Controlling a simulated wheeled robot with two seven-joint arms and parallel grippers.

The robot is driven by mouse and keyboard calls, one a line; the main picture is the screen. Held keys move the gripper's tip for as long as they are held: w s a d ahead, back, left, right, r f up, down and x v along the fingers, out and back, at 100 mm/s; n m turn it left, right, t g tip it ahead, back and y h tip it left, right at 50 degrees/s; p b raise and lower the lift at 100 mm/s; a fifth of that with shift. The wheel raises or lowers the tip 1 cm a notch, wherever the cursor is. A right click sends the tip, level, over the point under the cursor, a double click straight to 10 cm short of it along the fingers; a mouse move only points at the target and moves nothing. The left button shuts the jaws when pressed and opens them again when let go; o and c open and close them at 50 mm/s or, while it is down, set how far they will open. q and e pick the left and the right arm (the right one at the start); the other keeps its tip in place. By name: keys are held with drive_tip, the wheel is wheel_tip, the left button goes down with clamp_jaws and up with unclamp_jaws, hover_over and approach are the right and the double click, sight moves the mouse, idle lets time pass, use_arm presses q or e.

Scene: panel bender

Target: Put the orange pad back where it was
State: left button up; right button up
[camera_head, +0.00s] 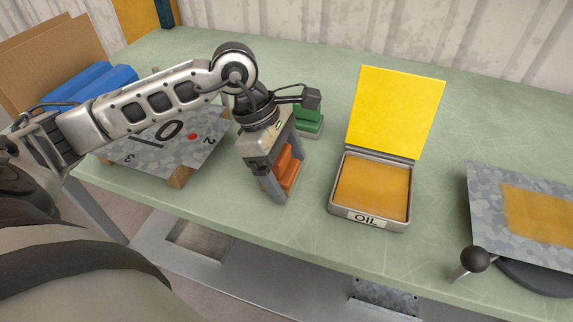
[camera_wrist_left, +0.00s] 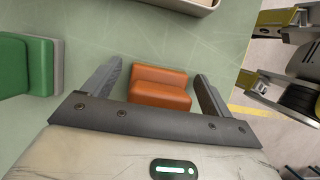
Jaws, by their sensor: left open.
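The orange pad (camera_head: 289,168) is a small stepped orange block on the green table, left of the oil tin. My left gripper (camera_head: 287,180) is open and points down over it, with one finger on either side. The left wrist view shows the pad (camera_wrist_left: 160,88) between the two spread fingers (camera_wrist_left: 158,74), with a gap visible at each side. The gripper partly hides the pad in the head view. My right gripper is in neither view.
A green pad (camera_head: 308,118) with a grey base stands just behind. An open tin marked OIL (camera_head: 367,219) with a raised yellow lid (camera_head: 396,110) stands to the right. A marked metal sheet (camera_head: 150,158) lies left, and a plate (camera_head: 487,205) and black-knobbed lever (camera_head: 474,260) are right.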

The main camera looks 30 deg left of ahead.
use_arm(q)
drive_tip(key=shift+r+p, duration=0.3)
drive_tip(key=b+v, duration=0.1)
drive_tip(key=v, duration=1)
drive_tip(key=shift+a+r, duration=0.25)
drive_tip(key=shift+s, duration=0.15)
